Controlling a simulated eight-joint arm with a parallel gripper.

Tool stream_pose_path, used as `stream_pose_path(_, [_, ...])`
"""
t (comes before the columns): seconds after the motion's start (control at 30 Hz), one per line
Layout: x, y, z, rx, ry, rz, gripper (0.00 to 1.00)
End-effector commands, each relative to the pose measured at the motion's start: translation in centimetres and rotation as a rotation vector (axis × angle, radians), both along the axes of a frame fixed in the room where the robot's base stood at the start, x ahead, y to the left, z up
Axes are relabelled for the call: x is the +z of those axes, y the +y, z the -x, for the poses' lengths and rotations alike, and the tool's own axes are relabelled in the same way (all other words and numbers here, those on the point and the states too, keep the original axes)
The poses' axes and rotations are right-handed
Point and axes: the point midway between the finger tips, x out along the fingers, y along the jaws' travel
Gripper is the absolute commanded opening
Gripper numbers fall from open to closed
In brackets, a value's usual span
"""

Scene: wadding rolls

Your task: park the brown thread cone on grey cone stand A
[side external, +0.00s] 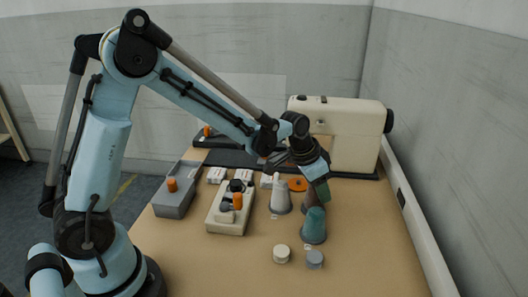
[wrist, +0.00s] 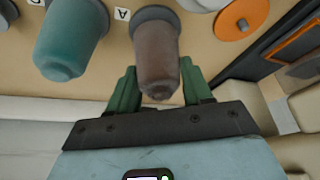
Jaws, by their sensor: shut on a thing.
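The brown thread cone (wrist: 155,50) stands between the green fingers of my gripper (wrist: 157,78) in the wrist view. My gripper is shut on it. The cone's wide end is over grey cone stand A (wrist: 152,14), a grey disc beside the "A" label. I cannot tell whether it is fully seated. In the side view my gripper (side external: 317,187) points down around the brown cone (side external: 310,200), whose lower part is hidden behind a teal cone.
The teal cone (side external: 313,228) stands close in front, and a pale cone (side external: 281,197) to the left. Two small discs, white (side external: 281,254) and blue-grey (side external: 315,260), lie nearer. A cream machine (side external: 350,135) stands behind. Two knobbed boxes stand left. The front right tabletop is clear.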

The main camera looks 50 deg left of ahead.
Motion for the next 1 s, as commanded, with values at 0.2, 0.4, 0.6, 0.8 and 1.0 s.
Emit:
stream_pose_path(0.2, [0.00,0.00,-0.01,0.000,0.000,0.000,0.16])
stream_pose_path(0.4, [-0.29,0.00,0.00,0.000,0.000,0.000,0.16])
stream_pose_path(0.6, [-0.73,0.00,-0.02,0.000,0.000,0.000,0.16])
stream_pose_path(0.8, [-0.77,-0.01,-0.02,0.000,0.000,0.000,0.16])
stream_pose_path(1.0, [-0.77,-0.01,-0.02,0.000,0.000,0.000,0.60])
